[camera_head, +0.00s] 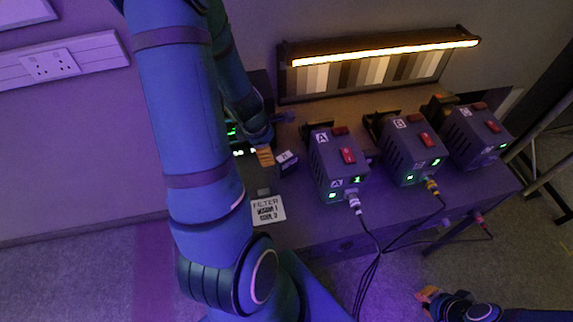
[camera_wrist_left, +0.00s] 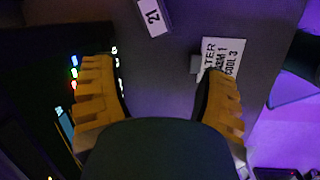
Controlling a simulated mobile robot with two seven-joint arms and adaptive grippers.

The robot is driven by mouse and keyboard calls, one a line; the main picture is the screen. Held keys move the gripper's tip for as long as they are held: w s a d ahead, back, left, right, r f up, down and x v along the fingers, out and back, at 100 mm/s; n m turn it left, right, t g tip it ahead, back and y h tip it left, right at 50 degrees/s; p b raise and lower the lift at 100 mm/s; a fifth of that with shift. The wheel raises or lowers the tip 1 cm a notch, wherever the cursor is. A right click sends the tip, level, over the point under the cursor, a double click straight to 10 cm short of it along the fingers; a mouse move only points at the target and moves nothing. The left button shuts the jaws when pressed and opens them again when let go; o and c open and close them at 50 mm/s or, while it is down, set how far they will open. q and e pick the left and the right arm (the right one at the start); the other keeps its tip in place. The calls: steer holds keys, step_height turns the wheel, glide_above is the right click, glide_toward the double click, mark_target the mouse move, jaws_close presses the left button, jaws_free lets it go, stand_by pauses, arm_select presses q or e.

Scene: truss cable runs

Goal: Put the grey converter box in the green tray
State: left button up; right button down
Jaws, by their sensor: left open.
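Three grey boxes with red switches and green lights stand on the table: one marked A (camera_head: 338,165), one marked B (camera_head: 408,150), and a third (camera_head: 475,135) at the right. I cannot tell whether any is the converter box. No green tray shows in either view. My left gripper (camera_head: 264,155) is over the table's left part, left of box A, partly hidden by my arm. In the left wrist view its orange fingers (camera_wrist_left: 158,85) are apart with nothing between them. My right gripper (camera_head: 429,294) is low at the bottom right, off the table; its fingers are too small to read.
A filter card (camera_head: 268,209) lies at the table's front left. A small numbered label (camera_head: 287,160) is near my left gripper. A dark unit with small lights (camera_wrist_left: 75,75) is at the left. Cables (camera_head: 372,262) hang off the front. A lit lamp bar (camera_head: 385,48) stands behind.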

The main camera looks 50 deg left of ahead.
mark_target(286, 156)
arm_select(q)
steer(key=w+f+n+b, duration=0.1)
steer(key=f+n+b, duration=0.1)
steer(key=w+f+n+b, duration=0.1)
steer(key=f+n+b, duration=0.1)
steer(key=w+f+n+t+b, duration=0.1)
steer(key=w+f+n+b, duration=0.1)
steer(key=shift+w+d+f, duration=0.1)
steer(key=shift+d, duration=0.3)
steer(key=shift+w+b+x, duration=0.15)
steer(key=shift+b+x, duration=0.75)
steer(key=shift+x, duration=0.7)
steer(key=shift+w+b+x, duration=0.2)
steer(key=shift+b+x, duration=0.65)
steer(key=shift+x, duration=0.8)
steer(key=shift+a+r, duration=0.15)
steer(key=shift+r, duration=0.1)
arm_select(e)
step_height(286, 156, down, 10)
steer(key=s, duration=0.1)
steer(key=shift+s+a+g, duration=0.25)
steer(key=shift+s+g, duration=0.05)
steer(key=shift+s, duration=0.05)
arm_select(q)
jaws_close()
